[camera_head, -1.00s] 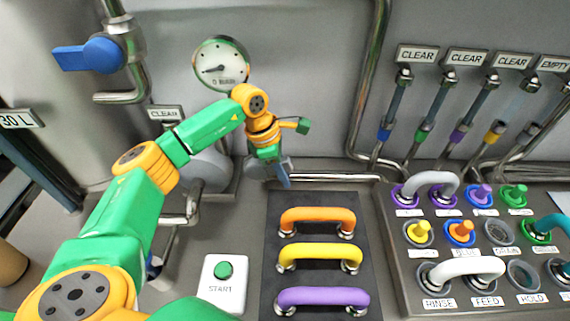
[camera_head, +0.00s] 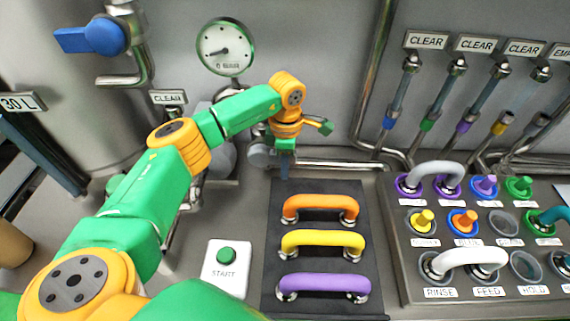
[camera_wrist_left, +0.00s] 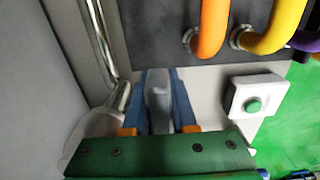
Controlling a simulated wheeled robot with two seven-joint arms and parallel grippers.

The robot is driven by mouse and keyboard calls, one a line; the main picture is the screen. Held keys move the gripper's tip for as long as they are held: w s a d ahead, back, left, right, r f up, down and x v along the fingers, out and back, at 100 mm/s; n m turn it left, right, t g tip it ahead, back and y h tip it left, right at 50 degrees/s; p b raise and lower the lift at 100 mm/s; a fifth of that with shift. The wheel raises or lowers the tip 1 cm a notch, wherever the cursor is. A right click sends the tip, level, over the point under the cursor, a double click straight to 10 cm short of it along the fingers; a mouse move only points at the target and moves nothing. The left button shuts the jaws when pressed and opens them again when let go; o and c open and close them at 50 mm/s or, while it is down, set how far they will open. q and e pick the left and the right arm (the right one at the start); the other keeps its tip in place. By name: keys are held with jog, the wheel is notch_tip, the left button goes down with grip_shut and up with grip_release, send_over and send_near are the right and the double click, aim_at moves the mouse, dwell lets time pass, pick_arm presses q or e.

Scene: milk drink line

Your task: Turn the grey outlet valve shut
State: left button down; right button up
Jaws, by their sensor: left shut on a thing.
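The grey outlet valve shows in the left wrist view as a grey handle (camera_wrist_left: 157,95) between the two blue fingers. My left gripper (camera_wrist_left: 158,105) is shut on this handle. In the head view my left gripper (camera_head: 285,165) points down behind the orange bar handle, beside the grey valve body (camera_head: 261,156). The gripper and wrist partly cover the valve there, so its exact turn angle is hard to tell. My right gripper is not in view.
A dark panel with orange (camera_head: 320,202), yellow (camera_head: 322,238) and purple (camera_head: 323,283) bar handles lies just in front. A START button box (camera_head: 227,266) stands at left. A pipe runs right from the valve. A blue-handled valve (camera_head: 90,38) is at upper left.

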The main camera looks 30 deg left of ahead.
pick_arm(q)
jog(key=shift+s+f, duration=0.1)
jog(key=shift+f, duration=0.1)
jog(key=c, duration=0.7)
grip_release()
jog(key=shift+r, duration=0.1)
jog(key=shift+r, duration=0.2)
notch_tip(320, 180, up, 6)
jog(key=shift+d+b, duration=0.1)
jog(key=shift+b, duration=1.05)
jog(key=shift+r, duration=0.3)
